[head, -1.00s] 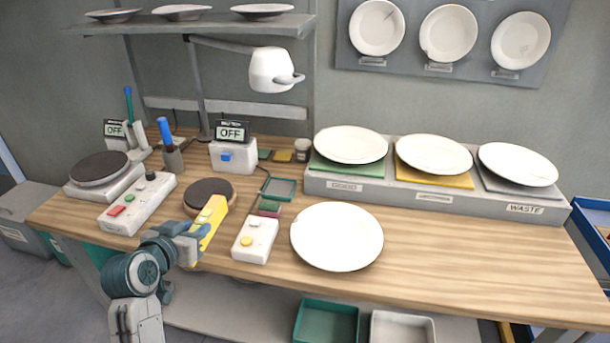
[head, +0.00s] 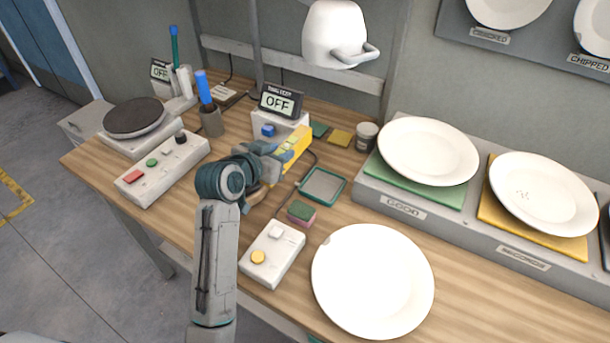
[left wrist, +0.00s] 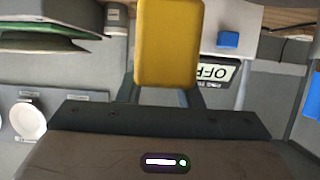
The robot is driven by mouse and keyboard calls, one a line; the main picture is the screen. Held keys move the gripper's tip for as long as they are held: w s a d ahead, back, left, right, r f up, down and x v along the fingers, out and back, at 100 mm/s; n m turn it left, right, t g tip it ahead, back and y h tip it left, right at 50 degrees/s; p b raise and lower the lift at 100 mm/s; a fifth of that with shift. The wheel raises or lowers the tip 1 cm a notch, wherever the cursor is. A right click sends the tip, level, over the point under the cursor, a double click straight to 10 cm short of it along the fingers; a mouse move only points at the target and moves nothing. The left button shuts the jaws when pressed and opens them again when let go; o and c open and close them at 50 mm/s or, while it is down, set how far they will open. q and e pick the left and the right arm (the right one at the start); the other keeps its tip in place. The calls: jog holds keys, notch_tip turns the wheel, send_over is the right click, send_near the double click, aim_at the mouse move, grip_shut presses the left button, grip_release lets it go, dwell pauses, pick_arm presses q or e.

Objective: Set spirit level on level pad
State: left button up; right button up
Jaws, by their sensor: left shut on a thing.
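The yellow spirit level (head: 296,142) is in my left gripper (head: 276,156), which is shut on it. In the head view it shows in front of the white box with the OFF display. I cannot tell its height above the table. In the left wrist view the level (left wrist: 169,42) juts out between the fingers. A flat grey pad with a green rim (head: 323,185) lies on the table to the right of the gripper and looks empty; no label on it is readable. My right gripper is out of view.
The white box (head: 290,126) stands behind the gripper. A grey plate rack (head: 405,207) stands at right.

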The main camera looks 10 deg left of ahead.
pick_arm(q)
notch_tip(320, 180, down, 8)
jog(key=shift+f+p, duration=0.1)
jog(key=shift+p, duration=0.45)
jog(key=shift+f, duration=0.2)
jog(key=o, duration=0.7)
jog(key=shift+f, duration=0.2)
jog(key=o, duration=0.4)
jog(key=shift+s+r, duration=0.1)
jog(key=shift+r, duration=0.1)
